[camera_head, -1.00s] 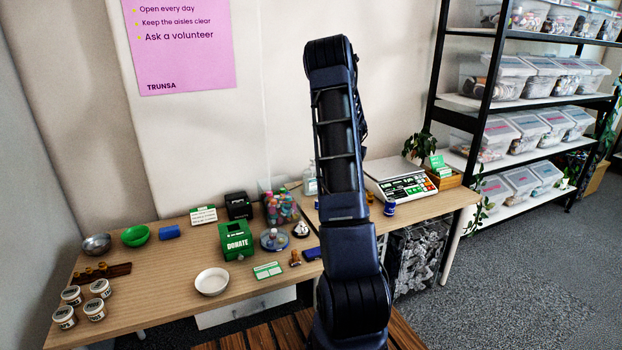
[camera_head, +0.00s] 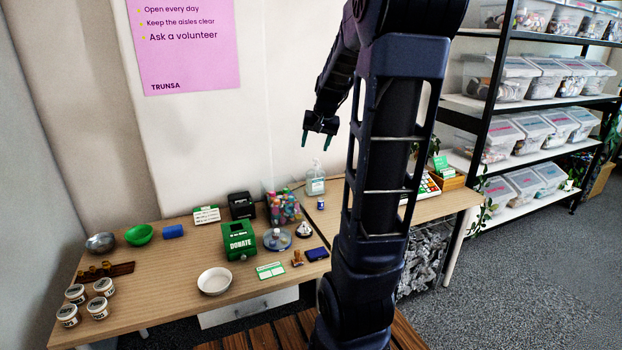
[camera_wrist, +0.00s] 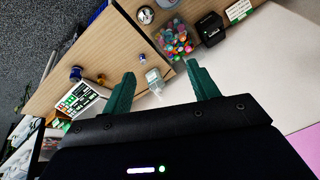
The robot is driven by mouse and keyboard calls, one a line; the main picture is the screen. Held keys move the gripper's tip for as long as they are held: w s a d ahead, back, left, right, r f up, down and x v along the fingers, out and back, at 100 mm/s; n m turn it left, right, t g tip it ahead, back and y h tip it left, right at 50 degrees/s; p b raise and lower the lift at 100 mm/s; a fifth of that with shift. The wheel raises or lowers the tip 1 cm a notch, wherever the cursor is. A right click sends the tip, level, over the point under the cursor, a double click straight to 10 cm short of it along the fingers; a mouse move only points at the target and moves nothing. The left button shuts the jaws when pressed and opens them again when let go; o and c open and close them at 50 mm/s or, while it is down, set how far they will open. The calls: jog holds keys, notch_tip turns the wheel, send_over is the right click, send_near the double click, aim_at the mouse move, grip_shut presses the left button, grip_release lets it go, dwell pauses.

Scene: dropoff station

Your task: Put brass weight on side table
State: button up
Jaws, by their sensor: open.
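A small brass-coloured piece, likely the brass weight (camera_wrist: 101,78), stands on the wooden table near the scale in the wrist view. In the head view my arm hides that spot. Several other brass weights (camera_head: 92,271) sit in a dark wooden block at the table's left end. My gripper (camera_head: 316,140) is open and empty, high above the back of the table; its green fingers also show in the wrist view (camera_wrist: 160,72), apart from everything. A slatted wooden surface (camera_head: 262,336), perhaps the side table, shows at the bottom edge, partly behind my arm.
The long table (camera_head: 165,290) holds a green donation box (camera_head: 238,240), a white bowl (camera_head: 214,281), several lidded jars (camera_head: 99,308) and a pump bottle (camera_head: 315,180). A shelf (camera_head: 520,110) with bins stands right.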

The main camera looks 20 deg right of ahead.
jog(key=s+a+n, duration=0.2)
jog(key=s+a, duration=0.4)
jog(key=s, duration=0.6)
jog(key=s+a+n, duration=0.2)
jog(key=s+a, duration=0.4)
jog(key=s, duration=0.6)
jog(key=shift+r+n+h, duration=0.3)
jog(key=shift+r+h, duration=0.05)
jog(key=shift+h, duration=0.05)
jog(key=shift+o, duration=0.3)
jog(key=shift+s+f, duration=0.15)
jog(key=shift+s, duration=0.25)
jog(key=shift+w, duration=0.1)
